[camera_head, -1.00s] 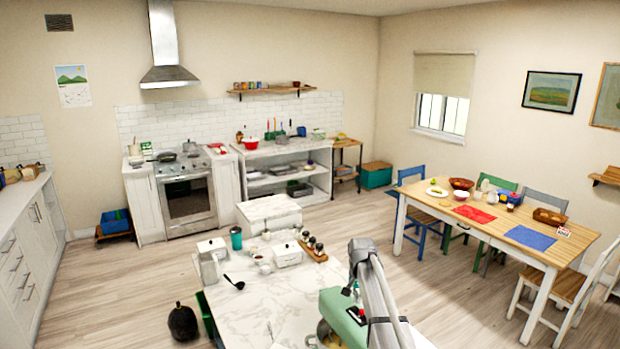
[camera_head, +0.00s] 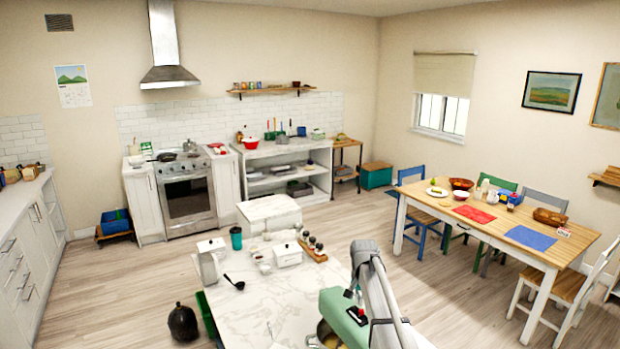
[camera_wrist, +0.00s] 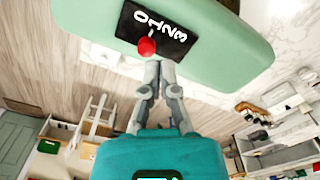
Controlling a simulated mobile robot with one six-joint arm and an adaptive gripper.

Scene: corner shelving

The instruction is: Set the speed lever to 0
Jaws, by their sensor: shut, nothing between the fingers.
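The green mixer (camera_wrist: 215,65) fills the top of the wrist view; in the head view it (camera_head: 335,302) stands at the worktop's near edge. Its black speed panel (camera_wrist: 180,48) carries the figures 0, 1, 2 and 3. The speed lever's round red knob (camera_wrist: 146,47) sits below the figures, near 0 and 1; I cannot tell its exact setting. My gripper (camera_wrist: 158,66) is shut and empty. Its fingertips are just below and right of the knob; I cannot tell whether they touch. My arm partly hides the mixer in the head view.
The marble worktop (camera_head: 255,305) holds a teal cup (camera_head: 236,238), a black ladle (camera_head: 234,282), a white box (camera_head: 288,254) and a wooden rack (camera_head: 313,251) of small jars. A metal bowl (camera_head: 327,334) is under the mixer head. The worktop's middle is mostly clear.

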